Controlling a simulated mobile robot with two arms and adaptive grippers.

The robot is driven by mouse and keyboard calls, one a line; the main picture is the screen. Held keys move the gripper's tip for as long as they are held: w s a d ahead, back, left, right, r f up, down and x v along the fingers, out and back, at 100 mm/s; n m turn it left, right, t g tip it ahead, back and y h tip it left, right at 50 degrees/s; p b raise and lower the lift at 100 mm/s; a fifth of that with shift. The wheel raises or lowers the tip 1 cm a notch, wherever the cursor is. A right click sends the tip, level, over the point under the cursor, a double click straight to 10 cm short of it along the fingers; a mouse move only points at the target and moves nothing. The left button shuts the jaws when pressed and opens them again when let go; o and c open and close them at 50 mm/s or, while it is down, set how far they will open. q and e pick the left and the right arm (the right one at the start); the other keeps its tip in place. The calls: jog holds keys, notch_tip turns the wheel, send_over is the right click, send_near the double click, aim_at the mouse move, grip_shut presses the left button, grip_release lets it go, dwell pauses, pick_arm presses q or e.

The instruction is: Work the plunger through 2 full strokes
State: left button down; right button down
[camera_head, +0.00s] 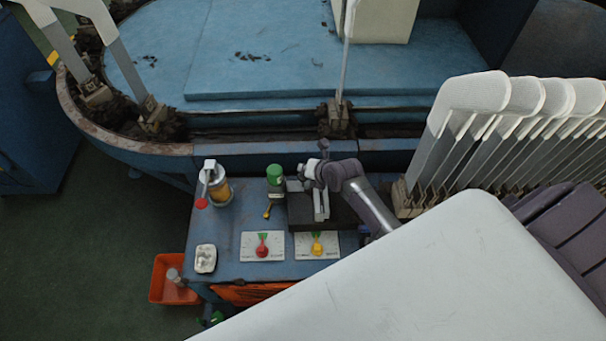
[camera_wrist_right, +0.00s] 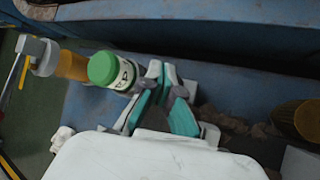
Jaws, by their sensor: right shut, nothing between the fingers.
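An amber-bodied pump (camera_head: 218,190) with a grey-white head and a red knob (camera_head: 201,203) stands upright at the left of the blue bench. I cannot tell which part is its plunger. Its amber body also shows in the wrist view (camera_wrist_right: 72,66). My right gripper (camera_head: 307,174) is over the bench, to the right of the pump and apart from it. In the wrist view my right gripper (camera_wrist_right: 160,76) has teal finger pads and is shut with nothing held. My left gripper is out of view.
A green-capped bottle (camera_head: 274,174) stands between the pump and my right gripper. A yellow-ended lever (camera_head: 267,212), white plates with red (camera_head: 262,247) and yellow (camera_head: 317,245) knobs, and a white tray (camera_head: 205,258) are nearby. An orange bin (camera_head: 160,288) sits below left.

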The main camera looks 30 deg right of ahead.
dwell(0.6)
jog(key=shift+f+b, duration=0.35)
jog(key=shift+f, duration=0.1)
jog(key=shift+s+f+b, duration=0.1)
jog(key=shift+f+b, duration=0.75)
jog(key=shift+f, duration=0.2)
dwell(0.7)
jog(key=shift+s+d+f+b, duration=0.1)
jog(key=shift+f+b, duration=0.35)
jog(key=shift+f, duration=0.15)
dwell(0.4)
notch_tip(320, 180, up, 2)
jog(key=shift+r+p, duration=0.2)
jog(key=shift+p, duration=0.9)
jog(key=shift+r+p, duration=0.5)
jog(key=shift+r, duration=0.05)
jog(key=shift+w+r, duration=0.25)
jog(key=shift+r, duration=0.1)
